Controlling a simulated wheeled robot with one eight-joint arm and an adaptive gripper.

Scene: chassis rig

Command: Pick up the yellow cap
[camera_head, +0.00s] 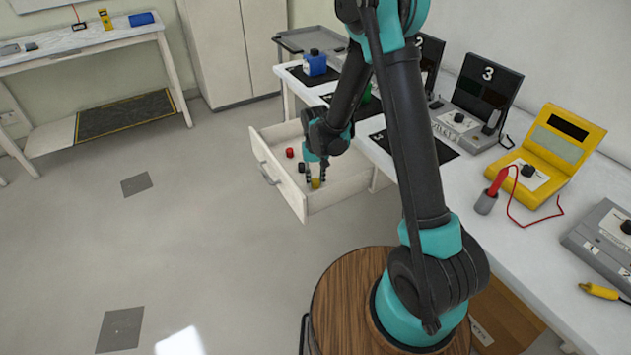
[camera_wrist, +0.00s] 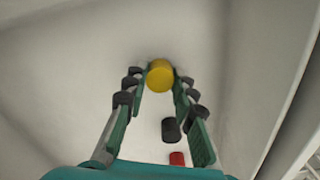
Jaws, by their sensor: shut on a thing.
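The yellow cap (camera_wrist: 160,76) is between the fingertips of my gripper (camera_wrist: 158,86) in the wrist view. The fingers are shut on it from both sides. In the head view the yellow cap (camera_head: 316,183) shows at the tips of my gripper (camera_head: 317,176), inside the open white drawer (camera_head: 310,206) under the workbench. Whether the cap touches the drawer floor cannot be told. A black cap (camera_wrist: 171,130) and a red cap (camera_wrist: 177,158) lie in the same drawer, and the red one also shows in the head view (camera_head: 290,152).
The drawer walls surround my gripper closely. The floor (camera_head: 220,250) left of the drawer is clear.

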